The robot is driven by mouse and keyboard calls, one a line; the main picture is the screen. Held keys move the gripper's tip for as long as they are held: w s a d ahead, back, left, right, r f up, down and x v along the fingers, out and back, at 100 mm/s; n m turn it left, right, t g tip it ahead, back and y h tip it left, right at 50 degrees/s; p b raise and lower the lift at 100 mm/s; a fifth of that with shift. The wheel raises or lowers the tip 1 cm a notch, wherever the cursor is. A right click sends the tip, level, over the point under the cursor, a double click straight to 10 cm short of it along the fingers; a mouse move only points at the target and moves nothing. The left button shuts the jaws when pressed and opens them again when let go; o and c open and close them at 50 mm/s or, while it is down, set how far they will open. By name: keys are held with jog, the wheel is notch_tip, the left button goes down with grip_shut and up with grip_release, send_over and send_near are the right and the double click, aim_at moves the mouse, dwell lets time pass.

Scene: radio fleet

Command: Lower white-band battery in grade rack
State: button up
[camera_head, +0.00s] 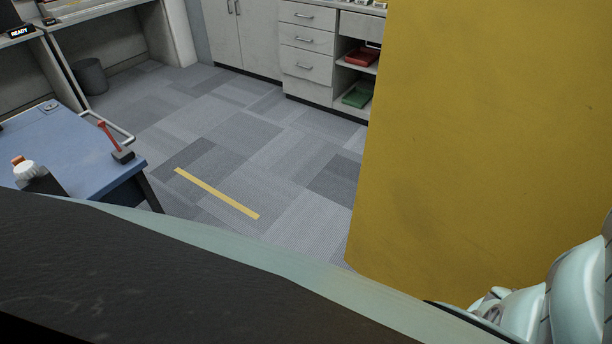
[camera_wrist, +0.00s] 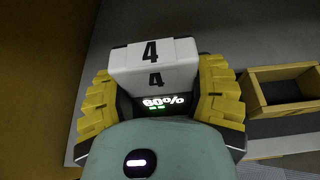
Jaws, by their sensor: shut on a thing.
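In the wrist view my gripper (camera_wrist: 162,100) has its two yellow ridged fingers closed on the sides of a battery (camera_wrist: 155,60). The battery has a white band with the number 4 shown twice, and a dark part below it with a lit 60% readout and green bars. Right of the gripper is a tan open-topped wooden compartment (camera_wrist: 282,74) with a dark inside; I cannot tell whether it is the grade rack. The battery is apart from it in the picture. The battery's lower end is hidden. The head view does not show the gripper or the battery.
In the head view a large yellow panel (camera_head: 480,140) fills the right side. A blue-topped cart (camera_head: 70,150) stands at the left. Drawers (camera_head: 307,45) and shelves with a red tray (camera_head: 361,57) and a green tray (camera_head: 358,95) are at the back.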

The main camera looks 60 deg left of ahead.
jog(key=shift+d+f, duration=0.1)
jog(key=shift+f, duration=0.1)
jog(key=o, duration=1.4)
jog(key=shift+d+f, duration=0.1)
jog(key=shift+f, duration=0.05)
jog(key=shift+w, duration=0.1)
jog(key=shift+v, duration=1)
jog(key=shift+s+r, duration=0.25)
jog(key=v, duration=0.4)
jog(key=shift+w+r, duration=0.25)
jog(key=shift+w, duration=0.05)
jog(key=shift+s+a+r, duration=0.15)
jog(key=shift+s+a, duration=0.1)
jog(key=shift+a, duration=0.3)
jog(key=shift+r, duration=0.15)
